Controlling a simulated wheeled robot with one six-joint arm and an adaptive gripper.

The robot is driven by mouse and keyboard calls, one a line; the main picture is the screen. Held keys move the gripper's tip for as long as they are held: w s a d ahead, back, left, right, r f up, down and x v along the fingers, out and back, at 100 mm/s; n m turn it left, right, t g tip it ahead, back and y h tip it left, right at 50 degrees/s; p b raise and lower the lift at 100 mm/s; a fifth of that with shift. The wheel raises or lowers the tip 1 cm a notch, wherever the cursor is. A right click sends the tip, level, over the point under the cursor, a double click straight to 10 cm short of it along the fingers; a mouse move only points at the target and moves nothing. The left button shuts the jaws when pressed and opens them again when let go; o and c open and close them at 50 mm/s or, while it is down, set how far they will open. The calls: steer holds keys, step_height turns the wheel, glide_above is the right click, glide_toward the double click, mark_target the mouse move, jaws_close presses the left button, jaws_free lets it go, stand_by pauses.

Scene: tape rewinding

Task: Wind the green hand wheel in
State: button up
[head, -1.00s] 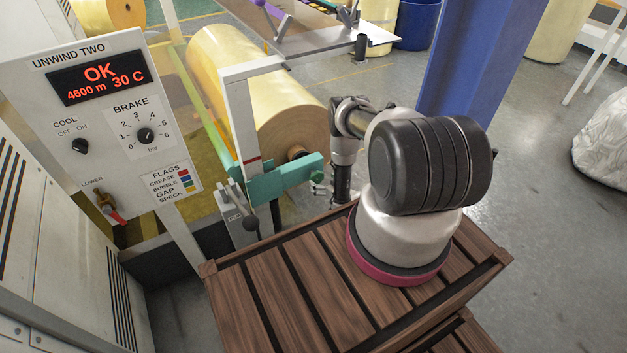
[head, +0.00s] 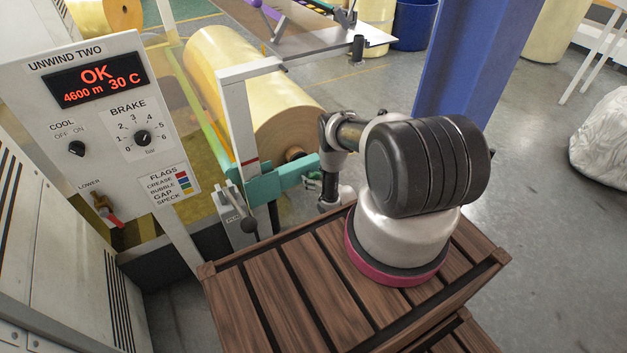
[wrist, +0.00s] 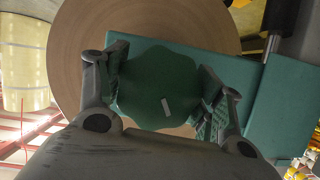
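The green hand wheel (wrist: 155,85), a scalloped knob with a small pale mark on its face, fills the middle of the wrist view. My gripper (wrist: 160,88) faces it, with one finger on its left and one on its right. The fingers stand wide apart, very close to the rim; whether the pads touch it cannot be told. Behind the wheel is a flat green bracket (wrist: 245,85), which also shows in the head view (head: 285,177).
The yellow film roll (head: 245,85) lies behind the bracket. A panel (head: 105,115) at left reads OK, 4600 m, 30 C, with the brake knob near 3. A ball-ended lever (head: 249,224) stands left of my arm. A blue column (head: 470,60) rises at right.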

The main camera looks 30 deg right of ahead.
steer(key=shift+m+y, duration=0.4)
steer(key=shift+m, duration=0.3)
steer(key=shift+a+m+y, duration=0.1)
steer(key=shift+m+y, duration=0.7)
steer(key=shift+m, duration=0.1)
steer(key=shift+r, duration=0.1)
steer(key=o, duration=1)
steer(key=shift+s, duration=0.1)
steer(key=v, duration=1.2)
